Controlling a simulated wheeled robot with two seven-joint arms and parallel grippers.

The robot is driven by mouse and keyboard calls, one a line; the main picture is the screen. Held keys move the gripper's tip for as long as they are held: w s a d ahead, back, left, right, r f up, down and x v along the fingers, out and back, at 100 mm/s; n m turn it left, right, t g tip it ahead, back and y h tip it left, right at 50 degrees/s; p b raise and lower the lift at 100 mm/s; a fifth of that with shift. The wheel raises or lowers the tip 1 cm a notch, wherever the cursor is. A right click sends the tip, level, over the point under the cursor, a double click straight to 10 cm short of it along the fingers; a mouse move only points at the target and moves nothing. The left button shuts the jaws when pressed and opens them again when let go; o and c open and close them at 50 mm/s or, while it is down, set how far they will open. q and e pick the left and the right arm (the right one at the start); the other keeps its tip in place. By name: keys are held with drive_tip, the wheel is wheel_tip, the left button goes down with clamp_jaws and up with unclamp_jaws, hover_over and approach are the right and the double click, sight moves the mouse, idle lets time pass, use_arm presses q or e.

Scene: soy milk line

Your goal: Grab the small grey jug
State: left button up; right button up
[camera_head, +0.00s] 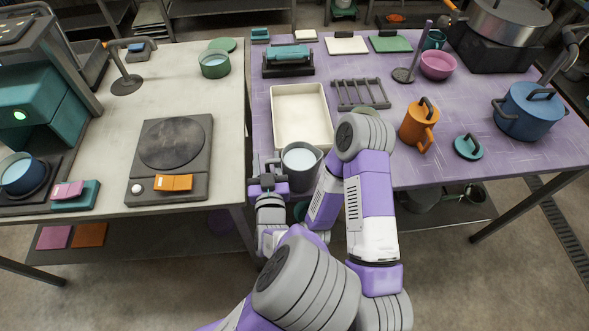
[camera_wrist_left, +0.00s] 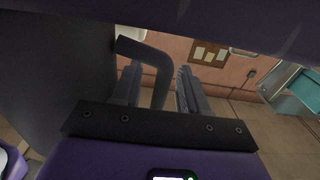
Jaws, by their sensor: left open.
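The small grey jug (camera_head: 301,172) stands by the front edge of the purple table, with pale liquid visible inside. My left gripper (camera_head: 268,177) is at the jug's left side. In the left wrist view the jug's dark body (camera_wrist_left: 60,65) fills the left side, and its handle (camera_wrist_left: 157,60) comes down between the two fingers of my left gripper (camera_wrist_left: 158,88). The fingers are open, one on each side of the handle, with a gap visible on the right. My arm hides part of the jug's right side. My right gripper is not in view.
A cream tray (camera_head: 300,143) lies just behind the jug. A dark rack (camera_head: 360,94), an orange jug (camera_head: 418,125) and a blue pot (camera_head: 527,110) stand on the purple table (camera_head: 480,108). A hotplate (camera_head: 170,150) is on the left table, across a narrow gap.

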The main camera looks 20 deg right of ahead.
use_arm(q)
drive_tip(key=shift+c, duration=0.4)
clamp_jaws()
idle(0.9)
